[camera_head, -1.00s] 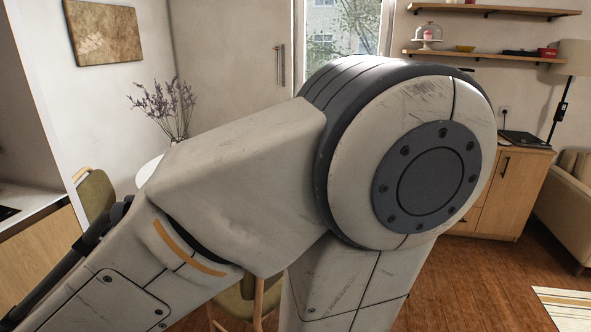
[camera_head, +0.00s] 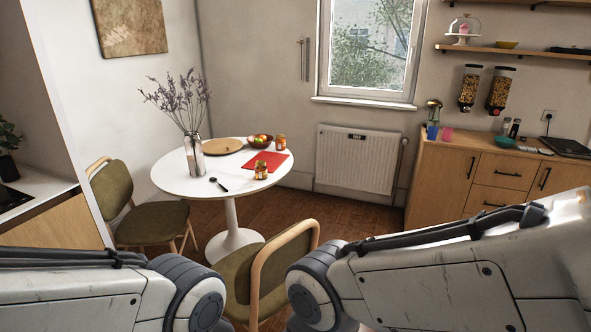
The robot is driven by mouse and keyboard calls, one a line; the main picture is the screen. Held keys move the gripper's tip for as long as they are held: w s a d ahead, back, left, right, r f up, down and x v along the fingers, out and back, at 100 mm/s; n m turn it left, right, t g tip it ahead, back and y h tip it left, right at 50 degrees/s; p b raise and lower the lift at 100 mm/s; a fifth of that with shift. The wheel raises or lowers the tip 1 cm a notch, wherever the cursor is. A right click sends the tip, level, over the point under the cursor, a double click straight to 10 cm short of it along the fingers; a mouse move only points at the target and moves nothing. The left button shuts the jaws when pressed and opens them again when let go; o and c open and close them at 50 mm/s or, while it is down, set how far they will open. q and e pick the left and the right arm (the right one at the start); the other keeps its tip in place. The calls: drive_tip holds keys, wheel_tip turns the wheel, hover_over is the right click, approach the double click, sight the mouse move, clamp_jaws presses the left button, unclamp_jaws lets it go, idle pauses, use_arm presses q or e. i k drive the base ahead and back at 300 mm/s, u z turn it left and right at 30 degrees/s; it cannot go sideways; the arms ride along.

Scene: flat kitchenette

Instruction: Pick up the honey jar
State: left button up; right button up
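A round white table (camera_head: 172,178) stands left of the middle in the head view. Two small jars with amber or orange contents are on it. One jar (camera_head: 261,170) stands near the front right, close to the red mat (camera_head: 270,158). The other jar (camera_head: 280,142) stands farther back at the right rim. They are too small to tell which is the honey jar. My two arms cross the bottom of the view, well short of the table. Both of my grippers are out of view.
The table also holds a vase of dried flowers (camera_head: 194,158), a round board (camera_head: 222,146), a fruit bowl (camera_head: 260,141) and a dark spoon (camera_head: 218,184). Chairs (camera_head: 138,205) (camera_head: 268,268) stand left and in front. A wooden cabinet (camera_head: 455,178) is at right.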

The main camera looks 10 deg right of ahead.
sight(261, 172)
drive_tip(key=z, duration=1.15)
drive_tip(key=i, duration=4.8)
drive_tip(key=u, duration=3.2)
drive_tip(key=i, duration=0.75)
